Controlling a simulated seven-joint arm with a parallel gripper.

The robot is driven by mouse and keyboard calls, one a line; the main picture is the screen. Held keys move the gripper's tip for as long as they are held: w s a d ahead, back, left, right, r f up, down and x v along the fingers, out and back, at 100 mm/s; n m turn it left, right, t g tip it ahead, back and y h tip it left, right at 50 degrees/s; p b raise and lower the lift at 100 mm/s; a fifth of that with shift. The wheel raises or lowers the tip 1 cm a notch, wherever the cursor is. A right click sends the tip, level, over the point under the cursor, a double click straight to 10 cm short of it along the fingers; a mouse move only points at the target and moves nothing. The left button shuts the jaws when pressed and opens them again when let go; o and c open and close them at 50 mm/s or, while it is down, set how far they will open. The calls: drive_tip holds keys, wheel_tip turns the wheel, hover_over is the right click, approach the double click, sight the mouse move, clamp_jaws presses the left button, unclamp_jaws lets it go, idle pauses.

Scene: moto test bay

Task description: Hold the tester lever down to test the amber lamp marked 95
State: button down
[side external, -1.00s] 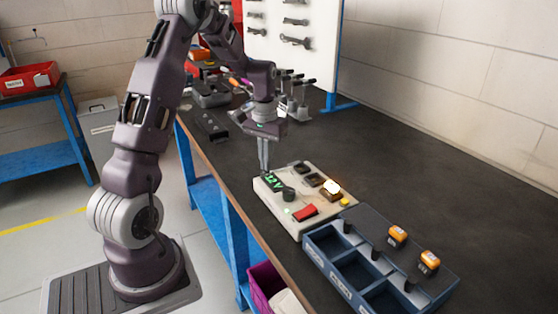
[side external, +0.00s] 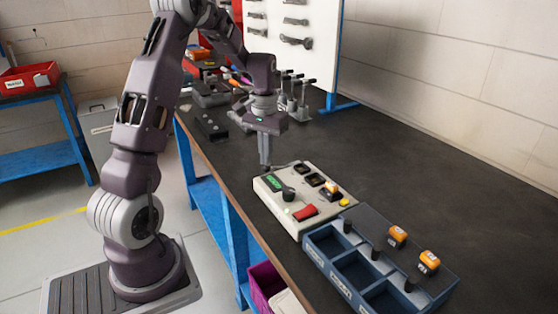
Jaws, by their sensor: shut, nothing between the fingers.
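The cream tester box (side external: 272,205) stands on the dark bench. It carries a green display (side external: 275,183), a black knob (side external: 288,194), a red lever-like paddle (side external: 305,211) and a row of dark sockets. An amber lamp (side external: 332,187) sits in the socket at the right end of that row and is unlit. Its marking is too small to read. My gripper (side external: 265,168) is shut and empty, pointing down above the back left corner of the tester, apart from the paddle and the lamp.
A yellow button (side external: 344,202) is on the tester's right edge. Metal tools (side external: 300,95) stand behind. The bench at right is clear.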

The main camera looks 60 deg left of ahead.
wheel_tip(320, 180, up, 7)
drive_tip(key=shift+r, duration=0.2)
idle(0.4)
drive_tip(key=s+d+r+m+t, duration=0.1)
drive_tip(key=s+d+r, duration=0.15)
drive_tip(key=d, duration=0.35)
drive_tip(key=s+d+r+m+t, duration=0.1)
drive_tip(key=d+r, duration=0.3)
drive_tip(key=d, duration=0.1)
drive_tip(key=s+d+m+t, duration=0.3)
drive_tip(key=s+d+m, duration=0.1)
drive_tip(key=s+d, duration=0.9)
drive_tip(key=s, duration=0.3)
drive_tip(key=shift+d+t, duration=0.3)
drive_tip(key=shift+d, duration=0.1)
